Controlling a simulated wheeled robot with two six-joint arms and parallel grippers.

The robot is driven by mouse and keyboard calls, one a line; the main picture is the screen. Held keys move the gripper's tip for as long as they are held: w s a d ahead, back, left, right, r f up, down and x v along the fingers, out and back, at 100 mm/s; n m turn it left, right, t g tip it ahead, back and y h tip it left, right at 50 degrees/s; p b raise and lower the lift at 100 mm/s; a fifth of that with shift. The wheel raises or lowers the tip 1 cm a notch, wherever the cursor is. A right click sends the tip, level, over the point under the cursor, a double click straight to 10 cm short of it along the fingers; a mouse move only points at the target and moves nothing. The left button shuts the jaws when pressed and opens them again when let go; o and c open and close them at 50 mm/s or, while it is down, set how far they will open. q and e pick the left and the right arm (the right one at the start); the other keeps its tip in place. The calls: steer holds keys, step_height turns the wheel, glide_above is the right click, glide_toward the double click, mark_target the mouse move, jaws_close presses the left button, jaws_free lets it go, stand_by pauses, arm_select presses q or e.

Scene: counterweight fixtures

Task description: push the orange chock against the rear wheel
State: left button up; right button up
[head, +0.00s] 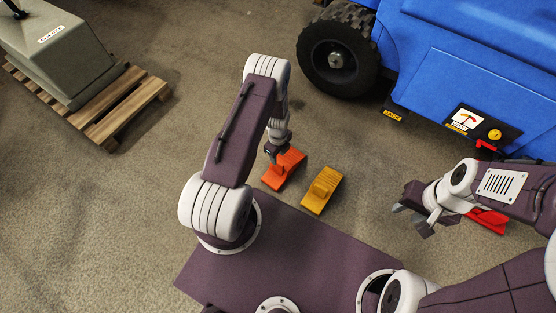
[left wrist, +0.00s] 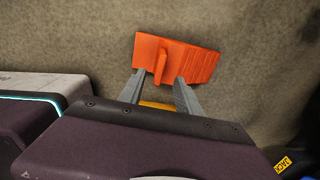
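The orange chock (head: 289,167) lies on the floor in front of my base, with a raised grip rib. My left gripper (head: 271,153) is over its left end. In the left wrist view the chock (left wrist: 195,62) lies at the fingertips. There, my left gripper (left wrist: 160,76) is open, its fingers on either side of the rib with gaps; contact cannot be told. A black wheel (head: 337,57) of the blue machine stands up and right of the chock, clear floor between them. My right gripper (head: 412,217) is open and empty at the right.
A yellow chock (head: 321,190) lies just right of the orange one. The blue machine (head: 470,60) fills the upper right, with a red lever (head: 486,145). A red object (head: 487,219) shows partly behind my right arm. A pallet (head: 125,105) bears a grey weight (head: 60,50) at upper left.

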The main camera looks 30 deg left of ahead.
mark_target(278, 162)
arm_select(q)
steer(key=shift+f+b, duration=3.8)
steer(key=shift+f, duration=0.55)
